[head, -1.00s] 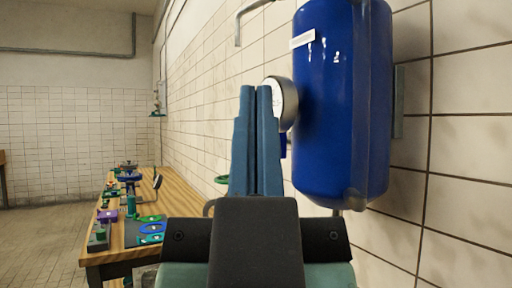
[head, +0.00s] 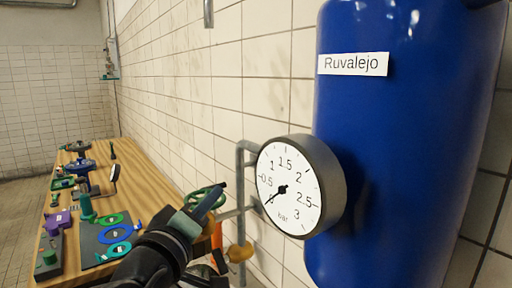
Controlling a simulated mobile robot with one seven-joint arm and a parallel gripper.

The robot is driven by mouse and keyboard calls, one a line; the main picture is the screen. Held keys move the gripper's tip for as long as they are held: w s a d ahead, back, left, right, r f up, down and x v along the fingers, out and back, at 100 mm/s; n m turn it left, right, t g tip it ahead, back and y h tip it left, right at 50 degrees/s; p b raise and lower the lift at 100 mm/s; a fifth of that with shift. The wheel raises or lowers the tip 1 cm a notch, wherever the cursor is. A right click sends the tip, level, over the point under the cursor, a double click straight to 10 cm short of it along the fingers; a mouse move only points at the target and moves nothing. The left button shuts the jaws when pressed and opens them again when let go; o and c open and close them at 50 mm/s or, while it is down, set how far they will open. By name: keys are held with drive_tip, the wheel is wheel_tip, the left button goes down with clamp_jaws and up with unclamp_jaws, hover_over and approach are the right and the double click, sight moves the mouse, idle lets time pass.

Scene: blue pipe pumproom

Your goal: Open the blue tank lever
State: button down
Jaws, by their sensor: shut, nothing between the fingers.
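The blue tank (head: 405,170) hangs on the tiled wall at the right in the head view, with a white label reading "Ruvalejo". A round white pressure gauge (head: 290,188) sits at its left side. I cannot make out the tank's lever; it may be hidden behind the gauge or lie outside the view. My gripper (head: 220,188) is shut and empty, left of the gauge and apart from the tank. Its fingers point up and to the right.
A wooden table (head: 150,175) runs along the wall at the left, with flanges and valve parts on it. Grey pipes (head: 241,170), a green handwheel (head: 209,195) and a yellow-orange fitting (head: 240,253) lie behind and beside my gripper.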

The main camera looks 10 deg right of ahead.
drive_tip(key=w+d+n+g+h+p, duration=0.3)
drive_tip(key=w+d+g+h+p, duration=0.15)
drive_tip(key=w+d+p, duration=0.35)
drive_tip(key=shift+s+d+p, duration=0.35)
drive_tip(key=shift+s+p, duration=0.2)
drive_tip(key=shift+s, duration=0.2)
drive_tip(key=shift+s+d+p, duration=0.3)
drive_tip(key=shift+s+p, duration=0.25)
drive_tip(key=shift+s, duration=0.2)
drive_tip(key=shift+s+d+p, duration=0.35)
drive_tip(key=shift+s+p, duration=0.2)
drive_tip(key=shift+s, duration=0.2)
drive_tip(key=shift+w+f+n, duration=0.1)
drive_tip(key=shift+n, duration=0.2)
